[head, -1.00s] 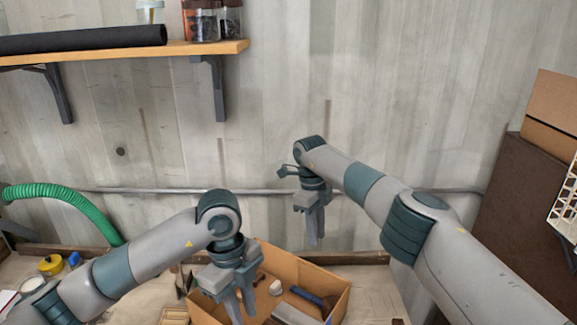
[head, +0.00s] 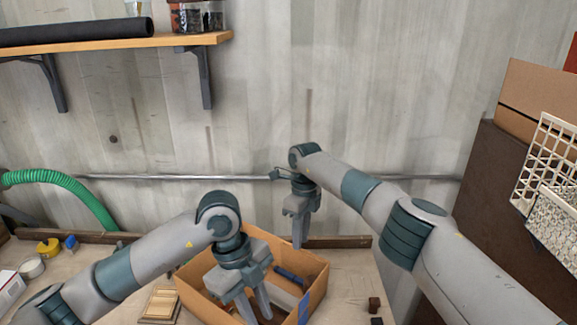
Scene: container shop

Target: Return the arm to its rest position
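My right gripper (head: 299,228) hangs pointing down in front of the back wall, above and behind the right part of the open box. Its fingers look close together and nothing shows between them, but from this side I cannot tell whether they are open. My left gripper (head: 257,306) points down over the left part of the box, with its two fingers apart and nothing seen between them. The cardboard box (head: 312,268) stands on the bench below. Inside it are a dark blue item (head: 290,276) and a grey item, partly hidden by my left gripper.
A wooden shelf (head: 150,42) with a black roll (head: 75,32) is at upper left. A green hose (head: 75,187), a yellow item (head: 49,247) and wooden pieces (head: 160,305) are at left. Small dark blocks (head: 374,304) lie right of the box. Panels (head: 490,190) lean at right.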

